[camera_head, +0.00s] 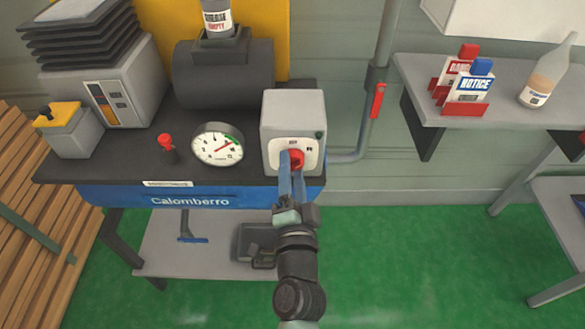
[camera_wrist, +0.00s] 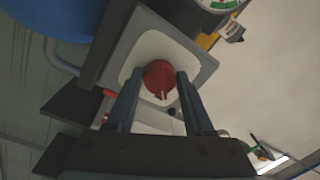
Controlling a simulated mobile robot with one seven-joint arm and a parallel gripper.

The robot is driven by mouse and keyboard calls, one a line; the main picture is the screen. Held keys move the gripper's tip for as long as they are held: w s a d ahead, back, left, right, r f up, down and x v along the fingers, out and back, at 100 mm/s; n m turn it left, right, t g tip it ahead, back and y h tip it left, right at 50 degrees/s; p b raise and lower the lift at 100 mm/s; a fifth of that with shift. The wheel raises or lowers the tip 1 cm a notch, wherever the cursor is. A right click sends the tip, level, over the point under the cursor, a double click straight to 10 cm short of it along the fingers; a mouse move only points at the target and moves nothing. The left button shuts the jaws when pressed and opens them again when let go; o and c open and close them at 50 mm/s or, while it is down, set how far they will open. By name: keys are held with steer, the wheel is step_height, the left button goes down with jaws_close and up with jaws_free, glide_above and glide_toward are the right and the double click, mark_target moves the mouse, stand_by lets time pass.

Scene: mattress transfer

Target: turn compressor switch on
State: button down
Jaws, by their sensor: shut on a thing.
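The compressor switch is a round red knob (camera_head: 297,158) on a white plate on the front of a grey box (camera_head: 292,108). The box stands at the right end of the compressor bench (camera_head: 110,170). My gripper (camera_head: 292,160) reaches up to the knob from below, with one finger on each side of it. In the wrist view the red knob (camera_wrist: 160,80) sits between the two fingertips (camera_wrist: 158,82), and a pale mark shows at its lower edge. The gripper is shut on the knob. The fingers cover part of the knob and the plate's lettering.
A round pressure gauge (camera_head: 218,145) and a small red valve (camera_head: 166,143) are left of the box. A red-handled pipe valve (camera_head: 377,100) is to its right. A shelf (camera_head: 500,118) holds red sign holders (camera_head: 470,85) and a bottle (camera_head: 548,78).

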steer(key=shift+m, duration=1.2)
steer(key=shift+c, duration=1.4)
jaws_free()
steer(key=s+b, duration=0.3)
steer(key=s, duration=1)
steer(key=shift+d+f, duration=0.2)
steer(key=shift+f, duration=0.15)
